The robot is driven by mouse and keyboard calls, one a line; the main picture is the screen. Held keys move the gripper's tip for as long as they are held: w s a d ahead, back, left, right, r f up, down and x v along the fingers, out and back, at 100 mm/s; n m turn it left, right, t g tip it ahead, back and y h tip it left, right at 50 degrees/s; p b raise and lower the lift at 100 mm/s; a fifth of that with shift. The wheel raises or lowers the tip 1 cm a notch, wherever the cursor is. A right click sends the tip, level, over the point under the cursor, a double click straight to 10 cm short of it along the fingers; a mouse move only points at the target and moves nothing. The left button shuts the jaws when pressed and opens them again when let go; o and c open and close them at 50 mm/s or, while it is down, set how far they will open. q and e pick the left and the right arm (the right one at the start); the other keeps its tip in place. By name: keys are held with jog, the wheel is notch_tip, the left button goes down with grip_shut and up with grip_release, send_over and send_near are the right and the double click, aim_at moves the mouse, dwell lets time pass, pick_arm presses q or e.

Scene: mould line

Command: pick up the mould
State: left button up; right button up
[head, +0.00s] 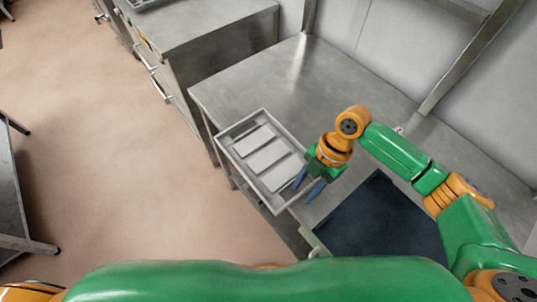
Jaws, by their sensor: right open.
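A grey rectangular tray-like mould (242,171) with a raised rim lies at the front left edge of the steel table. My right gripper (308,188), with blue fingertips, is open at the right end of the mould. Its fingers point down and cover part of the rim there. I cannot tell whether they touch it. My left gripper is out of view.
A dark blue mat or panel (380,225) lies to the right of the mould. The steel table (290,85) is clear behind the mould. A steel cabinet (215,40) stands at the upper left, with wall and slanted supports behind. Open floor (100,150) lies to the left.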

jog(key=shift+f, duration=0.15)
grip_shut()
jog(key=shift+w, duration=0.1)
dwell(1.2)
